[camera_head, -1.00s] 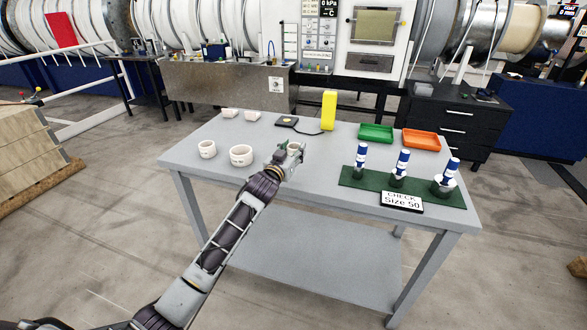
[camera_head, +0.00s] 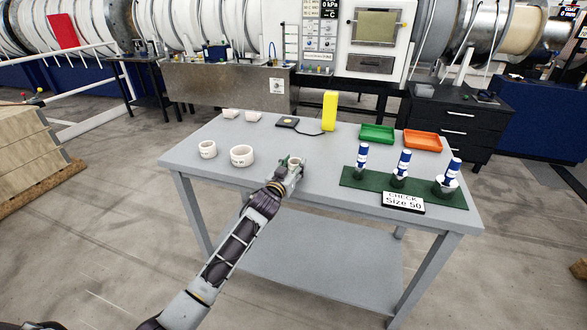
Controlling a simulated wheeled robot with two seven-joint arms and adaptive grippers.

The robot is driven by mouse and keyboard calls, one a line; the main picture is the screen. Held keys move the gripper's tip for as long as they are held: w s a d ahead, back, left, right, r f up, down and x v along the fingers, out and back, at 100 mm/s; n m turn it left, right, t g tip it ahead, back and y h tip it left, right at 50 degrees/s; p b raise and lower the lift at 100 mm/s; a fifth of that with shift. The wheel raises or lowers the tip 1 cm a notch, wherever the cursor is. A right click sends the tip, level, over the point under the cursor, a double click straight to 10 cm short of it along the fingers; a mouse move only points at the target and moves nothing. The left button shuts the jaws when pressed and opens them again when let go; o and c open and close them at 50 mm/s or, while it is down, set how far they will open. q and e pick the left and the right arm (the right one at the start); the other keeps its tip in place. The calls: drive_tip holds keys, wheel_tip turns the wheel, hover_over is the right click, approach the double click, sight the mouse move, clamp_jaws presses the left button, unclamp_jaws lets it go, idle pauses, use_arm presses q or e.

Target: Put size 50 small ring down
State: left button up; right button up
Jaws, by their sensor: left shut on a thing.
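My left gripper (camera_head: 293,169) reaches in over the front middle of the grey table (camera_head: 320,185). It is shut on a small pale ring (camera_head: 296,161), and its fingers partly hide the ring. The ring is upright and low over the table; I cannot tell whether it touches the top. A sign (camera_head: 403,202) reading "CHECK Size 50" stands at the front edge of a green mat (camera_head: 421,190). My right gripper is not in view.
Several blue-and-white handled gauges (camera_head: 402,162) stand on the mat. A yellow block (camera_head: 329,111), a green tray (camera_head: 376,133) and an orange tray (camera_head: 422,140) are at the back.

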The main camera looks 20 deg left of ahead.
use_arm(q)
drive_tip(key=shift+f, duration=0.3)
drive_tip(key=shift+f, duration=0.1)
drive_tip(key=o, duration=1)
drive_tip(key=shift+s, duration=0.1)
drive_tip(key=shift+s+a, duration=0.25)
drive_tip(key=shift+s, duration=1.7)
drive_tip(key=shift+s+a, duration=0.2)
drive_tip(key=shift+s, duration=1.8)
drive_tip(key=shift+s+a, duration=0.25)
drive_tip(key=shift+s, duration=1.7)
